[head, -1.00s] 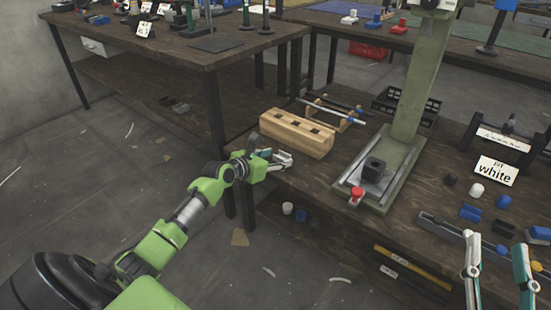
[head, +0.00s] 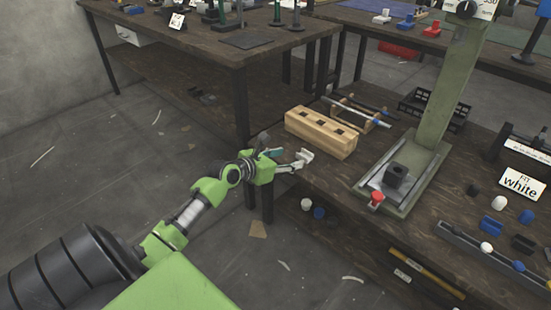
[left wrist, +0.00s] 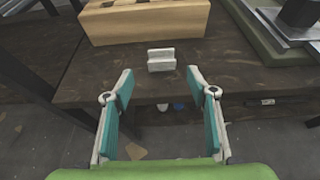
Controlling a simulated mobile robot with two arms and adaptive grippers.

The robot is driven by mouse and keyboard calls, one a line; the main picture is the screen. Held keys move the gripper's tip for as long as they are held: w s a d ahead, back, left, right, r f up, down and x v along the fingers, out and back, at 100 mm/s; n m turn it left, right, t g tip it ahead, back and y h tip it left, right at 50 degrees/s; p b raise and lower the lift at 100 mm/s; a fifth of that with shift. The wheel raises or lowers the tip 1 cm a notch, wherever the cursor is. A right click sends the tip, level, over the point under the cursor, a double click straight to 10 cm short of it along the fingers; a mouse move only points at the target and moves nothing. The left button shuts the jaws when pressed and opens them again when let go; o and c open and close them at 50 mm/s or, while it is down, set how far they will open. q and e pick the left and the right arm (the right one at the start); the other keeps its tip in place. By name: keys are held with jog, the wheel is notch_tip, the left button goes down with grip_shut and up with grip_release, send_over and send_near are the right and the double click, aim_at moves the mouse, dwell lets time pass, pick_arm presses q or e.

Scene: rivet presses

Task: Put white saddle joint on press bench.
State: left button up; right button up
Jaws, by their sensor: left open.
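The white saddle joint (left wrist: 161,60) is a small grooved block on the press bench (left wrist: 235,75), close to its front edge. It also shows in the head view (head: 305,155) at the bench's left end, partly hidden by my fingers. My left gripper (left wrist: 160,73) is open. Its fingers lie either side of the line to the joint, with the tips just short of it, apparently not touching. In the head view my left gripper (head: 290,159) is beside the bench corner. My right gripper is out of view.
A wooden block with square holes (head: 320,132) stands just behind the joint. The green press (head: 436,105) and its red knob (head: 376,200) are to the right. Other saddle pieces (head: 381,17) sit on a back table. Open floor lies left of the bench.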

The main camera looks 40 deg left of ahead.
pick_arm(q)
jog(key=p+v, duration=0.2)
jog(key=v, duration=0.3)
jog(key=s+d+f+m+g+h, duration=0.1)
jog(key=s+d+f+m, duration=0.25)
jog(key=d+m, duration=0.25)
jog(key=s+d+f+m+g, duration=0.2)
jog(key=s+d+m, duration=0.25)
jog(key=m, duration=0.25)
jog(key=s+d+f+m+g+h, duration=0.1)
jog(key=s+d+f+m, duration=0.2)
jog(key=d+m, duration=0.35)
jog(key=s+d+r+m+g+y, duration=0.1)
jog(key=s+d+m, duration=0.7)
jog(key=m, duration=0.9)
jog(key=s+r+g, duration=0.1)
jog(key=s, duration=0.2)
jog(key=shift+s+d+r+m+y, duration=0.25)
jog(key=shift+s+r+m+y, duration=0.05)
jog(key=shift+r+m+y, duration=0.1)
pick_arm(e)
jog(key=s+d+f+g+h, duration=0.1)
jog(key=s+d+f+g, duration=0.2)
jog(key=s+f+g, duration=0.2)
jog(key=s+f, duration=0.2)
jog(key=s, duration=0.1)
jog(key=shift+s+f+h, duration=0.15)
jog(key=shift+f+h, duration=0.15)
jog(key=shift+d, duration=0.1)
